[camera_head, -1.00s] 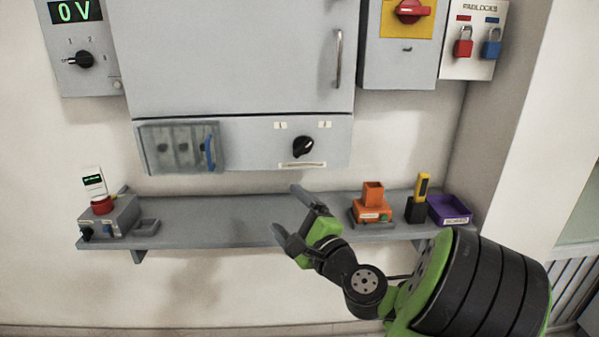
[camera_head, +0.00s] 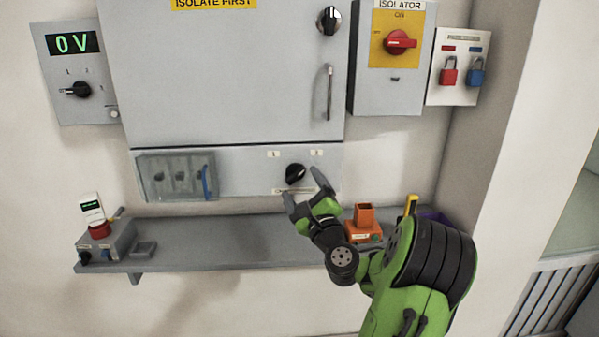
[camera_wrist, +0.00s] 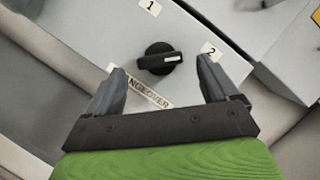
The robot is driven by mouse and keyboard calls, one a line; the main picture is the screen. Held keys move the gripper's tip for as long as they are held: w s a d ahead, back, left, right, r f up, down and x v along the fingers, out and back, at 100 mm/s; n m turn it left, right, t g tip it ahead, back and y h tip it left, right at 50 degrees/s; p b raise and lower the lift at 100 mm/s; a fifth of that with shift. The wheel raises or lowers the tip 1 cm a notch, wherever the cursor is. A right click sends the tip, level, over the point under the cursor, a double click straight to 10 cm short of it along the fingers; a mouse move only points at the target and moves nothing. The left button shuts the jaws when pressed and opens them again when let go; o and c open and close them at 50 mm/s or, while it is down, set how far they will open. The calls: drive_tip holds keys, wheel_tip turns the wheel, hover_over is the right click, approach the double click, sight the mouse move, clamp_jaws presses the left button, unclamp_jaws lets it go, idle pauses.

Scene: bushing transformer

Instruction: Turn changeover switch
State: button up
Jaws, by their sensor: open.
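The changeover switch (camera_head: 295,174) is a black rotary knob on the grey panel below the large cabinet. In the wrist view the knob (camera_wrist: 160,59) has a white mark on its handle that points right, toward label 2 (camera_wrist: 210,50); label 1 (camera_wrist: 150,8) is at the upper left. A nameplate (camera_wrist: 148,94), partly hidden, sits below the knob. My gripper (camera_head: 304,185) is open and empty, just in front of the knob. In the wrist view my gripper (camera_wrist: 163,85) has one finger on each side of the knob's lower part, apart from it.
A shelf (camera_head: 220,248) runs below the panel, with an orange holder (camera_head: 364,217) behind my arm and a grey control box (camera_head: 108,240) at the left. A clear cover (camera_head: 175,177) is left of the switch. The isolator (camera_head: 400,42) and padlocks (camera_head: 449,72) are at the upper right.

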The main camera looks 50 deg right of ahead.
sight(297, 177)
drive_tip(key=x, duration=0.2)
drive_tip(key=shift+w+d+p, duration=0.15)
drive_tip(key=shift+w+p, duration=0.15)
drive_tip(key=c, duration=1.1)
drive_tip(key=shift+o, duration=0.2)
drive_tip(key=shift+n, duration=0.4)
drive_tip(key=n, duration=0.1)
drive_tip(key=n+y+p, duration=0.1)
drive_tip(key=n, duration=0.1)
drive_tip(key=n+y, duration=0.1)
drive_tip(key=shift+s+r+g, duration=0.1)
drive_tip(key=shift+r+g, duration=0.15)
drive_tip(key=shift+g, duration=0.05)
drive_tip(key=n+g+y+p, duration=0.1)
drive_tip(key=n, duration=0.4)
drive_tip(key=shift+r, duration=0.15)
drive_tip(key=n+g, duration=0.2)
drive_tip(key=n, duration=0.1)
drive_tip(key=shift+r+n+y, duration=0.1)
drive_tip(key=shift+n+y, duration=0.2)
drive_tip(key=shift+n, duration=0.1)
drive_tip(key=shift+r+n+g+b, duration=0.1)
drive_tip(key=shift+n+g+b, duration=0.2)
drive_tip(key=shift+n+g, duration=1)
drive_tip(key=shift+n+t, duration=0.3)
drive_tip(key=shift+n, duration=0.2)
